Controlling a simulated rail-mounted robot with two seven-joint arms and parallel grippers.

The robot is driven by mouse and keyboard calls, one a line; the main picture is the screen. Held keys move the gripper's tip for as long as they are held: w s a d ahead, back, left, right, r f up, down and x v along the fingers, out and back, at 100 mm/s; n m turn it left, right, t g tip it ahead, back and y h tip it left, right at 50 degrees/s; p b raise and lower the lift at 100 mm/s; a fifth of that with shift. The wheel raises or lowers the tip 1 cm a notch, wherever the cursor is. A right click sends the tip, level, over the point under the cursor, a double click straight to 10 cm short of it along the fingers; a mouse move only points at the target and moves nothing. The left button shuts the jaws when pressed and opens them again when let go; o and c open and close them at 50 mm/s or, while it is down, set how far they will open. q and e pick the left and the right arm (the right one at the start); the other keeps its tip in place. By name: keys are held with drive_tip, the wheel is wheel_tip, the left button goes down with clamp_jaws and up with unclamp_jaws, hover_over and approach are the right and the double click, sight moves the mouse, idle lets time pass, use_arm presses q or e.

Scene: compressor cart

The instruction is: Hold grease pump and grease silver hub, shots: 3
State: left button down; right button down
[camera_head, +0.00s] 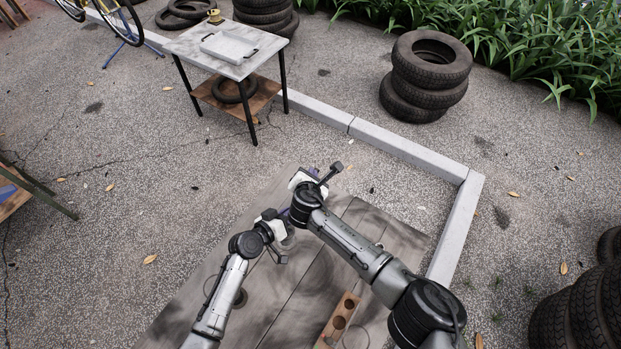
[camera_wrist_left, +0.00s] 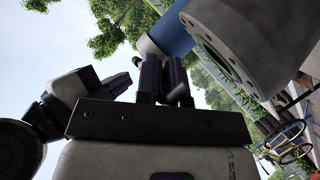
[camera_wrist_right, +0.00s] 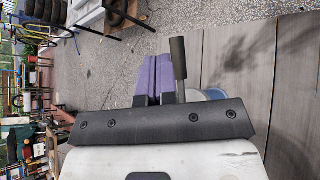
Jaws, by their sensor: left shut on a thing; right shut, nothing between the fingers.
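The grease pump appears as a blue body (camera_wrist_left: 178,32) beyond the left fingers in the left wrist view and as a blue-and-white round part (camera_wrist_right: 212,94) in the right wrist view. My left gripper (camera_head: 284,213) is shut on it; the fingers show in the left wrist view (camera_wrist_left: 165,75). A dark lever (camera_wrist_right: 178,58) stands beside my right gripper (camera_wrist_right: 158,75), whose purple fingers are shut and empty. The right gripper (camera_head: 314,172) is just above the left in the head view. A grey flanged cylinder with bolt holes (camera_wrist_left: 225,50), perhaps the silver hub, is close to the left fingers.
A grey plank tabletop (camera_head: 300,285) lies below my arms, with a wooden block with holes (camera_head: 341,318) near its front. A small side table (camera_head: 224,50) stands at the back. Stacked tyres (camera_head: 428,75) stand at the right. The paved ground between is mostly open.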

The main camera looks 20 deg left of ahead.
idle(0.3)
drive_tip(key=shift+s+a+r, duration=0.1)
drive_tip(key=shift+s+r, duration=0.15)
drive_tip(key=shift+r, duration=0.55)
drive_tip(key=shift+s+a+r, duration=0.1)
drive_tip(key=shift+s+r, duration=0.2)
drive_tip(key=shift+r, duration=0.55)
drive_tip(key=shift+s+r, duration=0.25)
drive_tip(key=shift+r, duration=0.55)
drive_tip(key=d+r+m+g+y, duration=0.3)
drive_tip(key=d+m+g+y, duration=0.4)
drive_tip(key=m, duration=0.8)
drive_tip(key=s+d, duration=0.1)
drive_tip(key=d, duration=0.2)
drive_tip(key=shift+d, duration=0.3)
